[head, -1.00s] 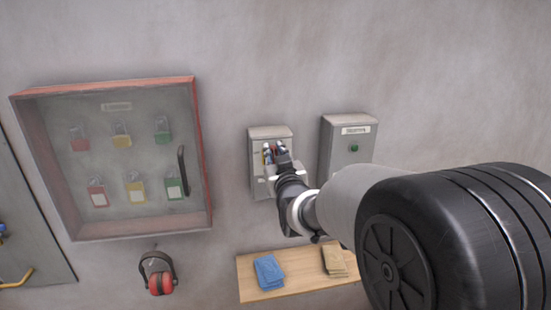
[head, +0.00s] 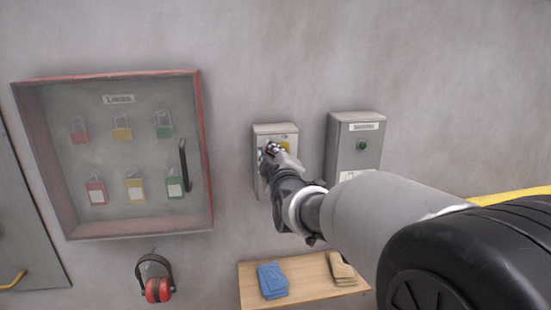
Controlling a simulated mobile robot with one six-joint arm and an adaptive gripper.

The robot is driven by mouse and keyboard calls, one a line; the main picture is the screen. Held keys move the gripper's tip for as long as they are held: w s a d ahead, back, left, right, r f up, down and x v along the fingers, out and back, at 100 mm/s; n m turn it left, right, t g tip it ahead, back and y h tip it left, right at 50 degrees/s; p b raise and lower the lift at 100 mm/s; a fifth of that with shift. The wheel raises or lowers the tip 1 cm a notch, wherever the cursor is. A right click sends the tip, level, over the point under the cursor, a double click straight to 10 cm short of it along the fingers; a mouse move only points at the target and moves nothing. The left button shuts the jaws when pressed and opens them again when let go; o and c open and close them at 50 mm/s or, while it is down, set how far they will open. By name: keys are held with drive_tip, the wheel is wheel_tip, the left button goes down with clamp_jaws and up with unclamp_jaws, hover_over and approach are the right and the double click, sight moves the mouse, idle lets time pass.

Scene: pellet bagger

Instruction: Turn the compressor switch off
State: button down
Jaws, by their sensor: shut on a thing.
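A grey switch box (head: 276,129) is mounted on the wall near the middle of the head view, with a yellow patch (head: 286,147) on its front. I take it for the compressor switch; I see no readable name on it. My gripper (head: 269,152) is at the front of this box, shut on the switch handle. The fingers and wrist hide most of the handle and the lower front of the box, so I cannot tell the handle's exact angle.
A second grey box (head: 343,150) with a green button is close on the right. A glass-fronted padlock cabinet (head: 206,150) with a red frame hangs left. Below are a wooden shelf (head: 305,286) with blue and tan cloths and hanging red ear defenders (head: 157,289).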

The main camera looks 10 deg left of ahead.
drive_tip(key=n, duration=0.3)
drive_tip(key=f+n+b, duration=0.1)
drive_tip(key=n, duration=0.2)
drive_tip(key=shift+a+f+n, duration=0.15)
drive_tip(key=shift+n, duration=0.15)
idle(0.4)
drive_tip(key=c, duration=1.5)
unclamp_jaws()
drive_tip(key=shift+f, duration=0.1)
drive_tip(key=v, duration=1.2)
